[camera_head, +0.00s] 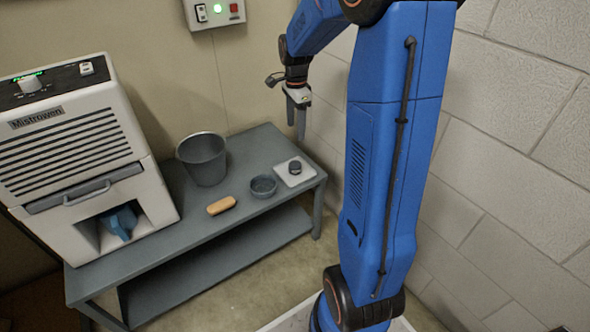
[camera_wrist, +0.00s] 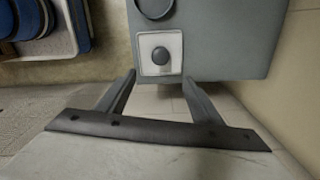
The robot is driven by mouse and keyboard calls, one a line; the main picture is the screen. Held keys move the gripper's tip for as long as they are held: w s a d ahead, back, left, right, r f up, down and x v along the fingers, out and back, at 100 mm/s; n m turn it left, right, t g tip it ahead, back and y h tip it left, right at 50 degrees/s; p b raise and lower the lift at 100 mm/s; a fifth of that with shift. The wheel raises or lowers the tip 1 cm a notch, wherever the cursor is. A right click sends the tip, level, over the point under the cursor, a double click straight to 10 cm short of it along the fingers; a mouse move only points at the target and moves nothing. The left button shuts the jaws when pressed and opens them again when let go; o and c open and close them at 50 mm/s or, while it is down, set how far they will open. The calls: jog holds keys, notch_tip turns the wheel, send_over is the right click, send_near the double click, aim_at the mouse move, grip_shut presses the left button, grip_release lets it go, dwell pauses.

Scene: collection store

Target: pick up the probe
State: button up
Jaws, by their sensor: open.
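I cannot tell for sure which thing is the probe. A small dark round piece (camera_head: 295,167) sits on a white square plate (camera_head: 309,176) at the right end of a grey bench. Both show in the wrist view, the dark piece (camera_wrist: 160,54) on the plate (camera_wrist: 147,69). A tan rounded bar (camera_head: 221,205) lies near the bench's front edge. My gripper (camera_head: 296,122) is above the bench's right end, pointing down. In the wrist view my gripper (camera_wrist: 159,80) is open and empty, its fingertips apart near the plate's edge.
A grey bowl (camera_head: 263,186) stands left of the plate, and a grey bucket (camera_head: 203,160) behind it. A white vented machine (camera_head: 75,150) with a blue thing (camera_head: 121,221) in its opening fills the bench's left. The bench (camera_head: 178,240) has a lower shelf. A block wall (camera_head: 500,150) is on the right.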

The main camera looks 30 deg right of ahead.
aim_at(295, 163)
notch_tip(295, 163, down, 17)
jog(key=shift+r, duration=0.15)
jog(key=c, duration=1.2)
